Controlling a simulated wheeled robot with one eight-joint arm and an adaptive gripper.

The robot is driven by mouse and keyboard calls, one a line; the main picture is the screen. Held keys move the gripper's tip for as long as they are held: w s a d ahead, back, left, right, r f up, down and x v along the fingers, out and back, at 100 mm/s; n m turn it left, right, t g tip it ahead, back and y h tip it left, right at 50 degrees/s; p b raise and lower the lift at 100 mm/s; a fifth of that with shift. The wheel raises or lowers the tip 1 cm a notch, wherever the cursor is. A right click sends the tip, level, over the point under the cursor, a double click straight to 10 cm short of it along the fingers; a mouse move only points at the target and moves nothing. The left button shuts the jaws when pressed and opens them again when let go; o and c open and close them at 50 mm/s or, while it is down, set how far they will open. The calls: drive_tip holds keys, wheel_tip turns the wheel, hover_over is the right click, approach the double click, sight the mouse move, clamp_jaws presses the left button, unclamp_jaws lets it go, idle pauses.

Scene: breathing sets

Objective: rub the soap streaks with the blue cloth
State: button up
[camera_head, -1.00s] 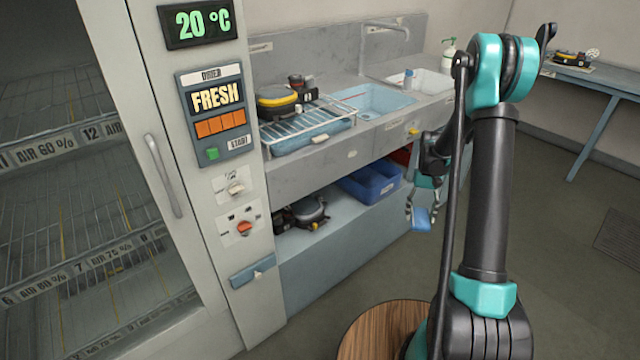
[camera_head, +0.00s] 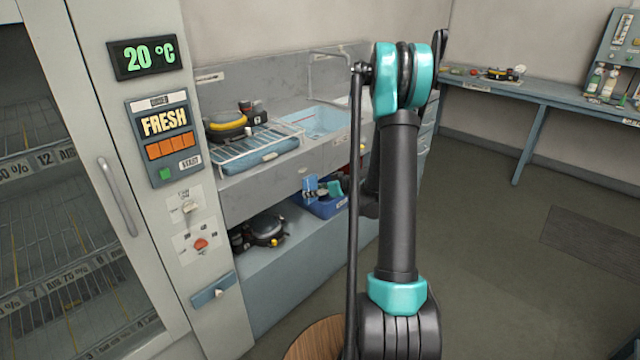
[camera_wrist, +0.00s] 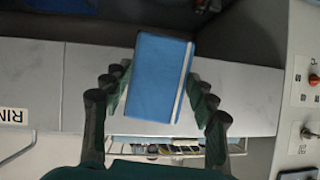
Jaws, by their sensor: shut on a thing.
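The blue cloth (camera_wrist: 157,80) is a flat, folded rectangle with a pale edge, held between the fingers of my gripper (camera_wrist: 157,98) in the wrist view. In the head view my gripper (camera_head: 323,188) shows small and partly hidden by my arm, with the cloth (camera_head: 310,184) at its left, in front of the sink unit. The light blue sink basin (camera_head: 325,119) is partly covered by my arm. I cannot make out soap streaks in either view.
A wire rack (camera_head: 250,145) with a yellow and black device (camera_head: 226,125) stands on the counter. A blue crate (camera_head: 325,207) and a dark device (camera_head: 266,230) sit on the lower shelf. The drying cabinet (camera_head: 150,60) stands at left. Open floor lies at right.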

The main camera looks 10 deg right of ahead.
sight(316, 182)
drive_tip(key=d+r+t, duration=0.1)
drive_tip(key=w+d+r, duration=0.1)
drive_tip(key=r, duration=0.1)
drive_tip(key=shift+m+t, duration=0.3)
drive_tip(key=shift+t, duration=0.1)
drive_tip(key=shift+w+a, duration=0.85)
drive_tip(key=shift+w, duration=0.35)
drive_tip(key=shift+w+a, duration=0.85)
drive_tip(key=shift+w, duration=0.3)
drive_tip(key=shift+w+a, duration=0.55)
drive_tip(key=shift+w, duration=0.2)
drive_tip(key=shift+d, duration=0.1)
drive_tip(key=shift+w+d, duration=0.55)
drive_tip(key=shift+d, duration=0.2)
drive_tip(key=shift+w+d, duration=0.5)
drive_tip(key=shift+d, duration=0.25)
drive_tip(key=shift+w, duration=0.15)
drive_tip(key=shift+s+a, duration=0.4)
drive_tip(key=shift+a, duration=0.25)
drive_tip(key=shift+s+a, duration=0.35)
drive_tip(key=shift+a, duration=0.3)
drive_tip(key=shift+s+a, duration=0.3)
drive_tip(key=shift+a, duration=0.2)
drive_tip(key=shift+c, duration=1.1)
